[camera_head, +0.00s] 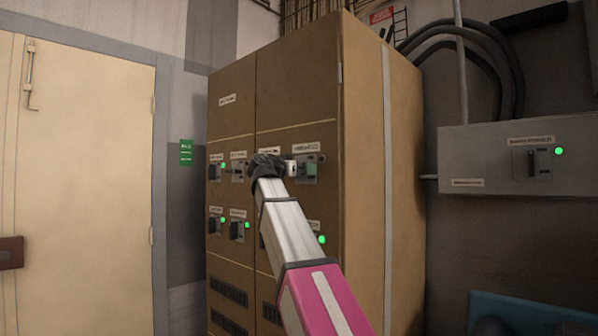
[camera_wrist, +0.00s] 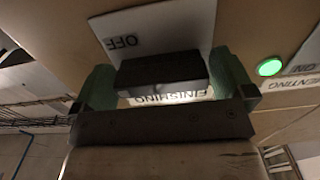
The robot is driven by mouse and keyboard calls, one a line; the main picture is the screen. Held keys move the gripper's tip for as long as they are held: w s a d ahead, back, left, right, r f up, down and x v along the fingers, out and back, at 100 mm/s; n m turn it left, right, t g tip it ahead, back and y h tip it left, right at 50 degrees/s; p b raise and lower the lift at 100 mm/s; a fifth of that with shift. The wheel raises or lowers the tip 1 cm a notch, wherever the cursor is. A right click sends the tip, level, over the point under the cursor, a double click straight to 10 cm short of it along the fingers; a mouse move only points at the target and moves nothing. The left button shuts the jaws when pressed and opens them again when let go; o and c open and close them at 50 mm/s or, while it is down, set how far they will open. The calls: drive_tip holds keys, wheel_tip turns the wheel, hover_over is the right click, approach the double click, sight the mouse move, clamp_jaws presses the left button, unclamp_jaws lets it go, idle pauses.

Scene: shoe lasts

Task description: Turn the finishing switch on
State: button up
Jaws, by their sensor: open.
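The finishing switch shows in the wrist view as a black handle (camera_wrist: 160,70) on a pale plate marked OFF. A label reading FINISHING, upside down, shows just below the handle. My gripper (camera_wrist: 164,84) is open, with one green finger on each side of the handle. I cannot tell whether the fingers touch it. In the head view my gripper (camera_head: 308,168) is at the upper right switch on the brown cabinet's (camera_head: 297,85) front, and its wrist hides part of that area. I cannot tell the handle's exact angle.
A lit green lamp (camera_wrist: 270,67) sits beside the switch in the wrist view, near another label ending in ENTING. Several other switches with green lamps (camera_head: 223,165) are on the cabinet front. A grey box (camera_head: 480,160) with its own switch hangs on the right wall.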

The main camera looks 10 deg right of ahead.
drive_tip(key=c, duration=0.7)
drive_tip(key=n, duration=0.4)
drive_tip(key=shift+n, duration=0.3)
drive_tip(key=n, duration=0.9)
drive_tip(key=shift+n, duration=2.2)
